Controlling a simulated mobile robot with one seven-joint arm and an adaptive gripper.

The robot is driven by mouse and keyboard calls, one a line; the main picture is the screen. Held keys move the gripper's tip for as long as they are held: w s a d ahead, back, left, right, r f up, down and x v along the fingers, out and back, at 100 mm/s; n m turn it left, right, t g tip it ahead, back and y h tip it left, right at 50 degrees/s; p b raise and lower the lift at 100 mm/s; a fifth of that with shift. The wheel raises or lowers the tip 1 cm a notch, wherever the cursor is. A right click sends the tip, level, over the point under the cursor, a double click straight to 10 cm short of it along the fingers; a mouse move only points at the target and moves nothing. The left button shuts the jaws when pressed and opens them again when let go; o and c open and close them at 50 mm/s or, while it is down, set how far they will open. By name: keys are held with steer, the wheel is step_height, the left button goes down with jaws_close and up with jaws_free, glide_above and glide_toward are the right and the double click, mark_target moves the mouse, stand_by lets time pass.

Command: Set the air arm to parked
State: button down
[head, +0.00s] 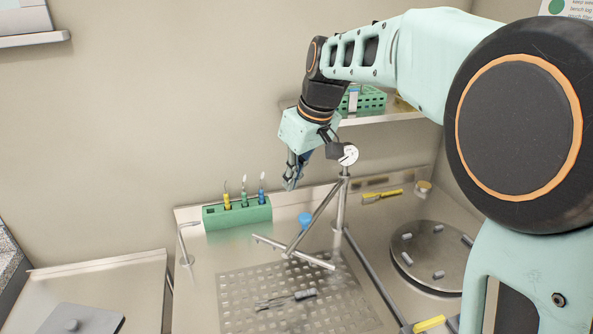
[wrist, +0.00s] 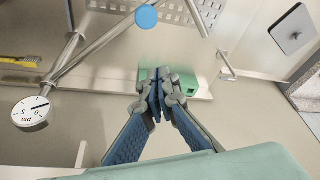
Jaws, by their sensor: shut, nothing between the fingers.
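The air arm (head: 314,219) is a metal tube slanting down from an upright post (head: 340,212) to a crossbar (head: 293,252) above the perforated part of the bench. A round pressure gauge (head: 347,155) tops the post; the gauge also shows in the wrist view (wrist: 30,113). A blue knob (head: 305,218) shows beside the tube; it is also in the wrist view (wrist: 147,16). My gripper (head: 290,184) is shut and empty, above the back of the bench, left of the post and apart from the tube. Its fingertips meet in the wrist view (wrist: 160,95), partly covering the green holder there.
A green holder (head: 238,216) with several upright tools stands at the back left. A small bent metal stand (head: 186,245) is left of it. Forceps (head: 288,299) lie on the perforated plate (head: 240,300). A round tray (head: 437,255) is right. A shelf (head: 385,118) is behind my arm.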

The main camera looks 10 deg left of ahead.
mark_target(314, 214)
steer(key=f, duration=0.1)
steer(key=s+d+f, duration=0.1)
steer(key=f, duration=0.1)
steer(key=d+f+p, duration=0.1)
steer(key=f, duration=0.1)
steer(key=shift+s+f, duration=0.1)
steer(key=shift+s, duration=0.05)
stand_by(0.4)
